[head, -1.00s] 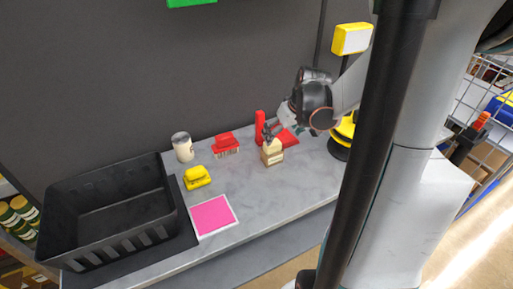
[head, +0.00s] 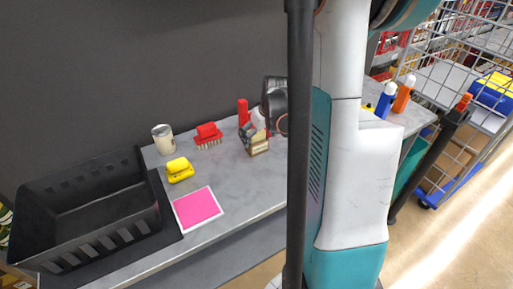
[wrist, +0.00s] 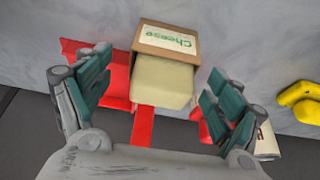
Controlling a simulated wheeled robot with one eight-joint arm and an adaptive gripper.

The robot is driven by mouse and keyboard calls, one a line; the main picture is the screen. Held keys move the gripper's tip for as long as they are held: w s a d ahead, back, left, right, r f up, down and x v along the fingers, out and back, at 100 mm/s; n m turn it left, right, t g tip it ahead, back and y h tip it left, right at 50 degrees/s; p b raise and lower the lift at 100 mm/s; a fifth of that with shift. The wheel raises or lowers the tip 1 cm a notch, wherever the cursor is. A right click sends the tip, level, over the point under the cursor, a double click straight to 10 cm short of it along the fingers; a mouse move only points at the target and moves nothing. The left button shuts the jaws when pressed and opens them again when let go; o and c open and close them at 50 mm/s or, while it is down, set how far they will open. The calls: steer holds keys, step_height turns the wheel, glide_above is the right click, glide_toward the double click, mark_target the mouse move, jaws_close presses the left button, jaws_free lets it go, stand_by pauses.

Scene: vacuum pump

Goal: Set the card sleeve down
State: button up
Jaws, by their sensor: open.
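The card sleeve (wrist: 168,42) is a brown cardboard band with a white label reading "Cheese". In the wrist view it sits around one end of a pale cheese block (wrist: 160,82), which sticks out of it. In the head view the sleeve (head: 259,149) and block stand on the grey counter. My gripper (wrist: 160,68) is open, with its green-padded fingers on either side of the block and gaps showing between. In the head view my gripper (head: 251,130) is just above and behind the block, and the fingertips are hard to make out.
A red brush (head: 208,135), a jar (head: 163,139), a yellow object (head: 179,169) and a pink-topped sheet (head: 197,207) lie left of the block. A black crate (head: 150,190) stands at the far left. An upright red item (head: 243,112) is close behind my gripper.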

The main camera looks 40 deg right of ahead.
steer(key=b+x, duration=0.1)
steer(key=x, duration=0.2)
steer(key=shift+w+f, duration=0.1)
steer(key=shift+f, duration=0.2)
steer(key=shift+a+r, duration=0.1)
steer(key=c, duration=1.2)
steer(key=shift+r, duration=0.15)
